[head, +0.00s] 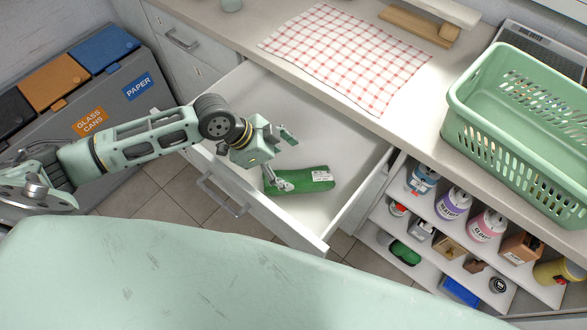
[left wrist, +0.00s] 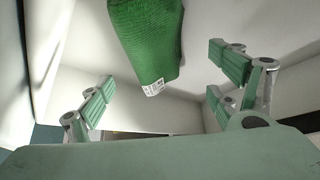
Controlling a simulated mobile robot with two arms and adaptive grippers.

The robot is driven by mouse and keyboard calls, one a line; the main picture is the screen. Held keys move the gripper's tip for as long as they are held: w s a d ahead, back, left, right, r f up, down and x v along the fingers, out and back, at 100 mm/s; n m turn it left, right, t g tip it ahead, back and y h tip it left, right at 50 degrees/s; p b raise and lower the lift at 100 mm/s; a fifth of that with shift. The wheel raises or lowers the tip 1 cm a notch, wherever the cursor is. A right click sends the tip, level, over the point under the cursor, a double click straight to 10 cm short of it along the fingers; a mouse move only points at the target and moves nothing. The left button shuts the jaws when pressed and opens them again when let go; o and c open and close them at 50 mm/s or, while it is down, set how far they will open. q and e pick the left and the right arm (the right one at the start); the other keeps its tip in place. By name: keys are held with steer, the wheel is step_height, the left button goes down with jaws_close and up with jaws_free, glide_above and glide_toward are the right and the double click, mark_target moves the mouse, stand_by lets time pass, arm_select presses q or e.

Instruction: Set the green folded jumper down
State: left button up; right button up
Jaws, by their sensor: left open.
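The green folded jumper (head: 300,181) lies on the floor of the open white drawer (head: 327,118), with a white label at its right end. It also shows in the left wrist view (left wrist: 148,38), label toward me, ahead of the fingers. My left gripper (head: 283,160) is over the drawer by the jumper, its fingers spread wide; one finger overlaps the jumper's left end in the head view. In the left wrist view the left gripper (left wrist: 165,90) is open with nothing between its fingers. My right gripper is not in view.
The counter above carries a red checked cloth (head: 345,55), a wooden block (head: 420,25) and an empty green basket (head: 530,150). Shelves (head: 470,245) with bottles and boxes stand right of the drawer. Labelled recycling bins (head: 85,85) stand at left. The drawer's far right floor is clear.

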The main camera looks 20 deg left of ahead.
arm_select(q)
steer(key=v, duration=0.7)
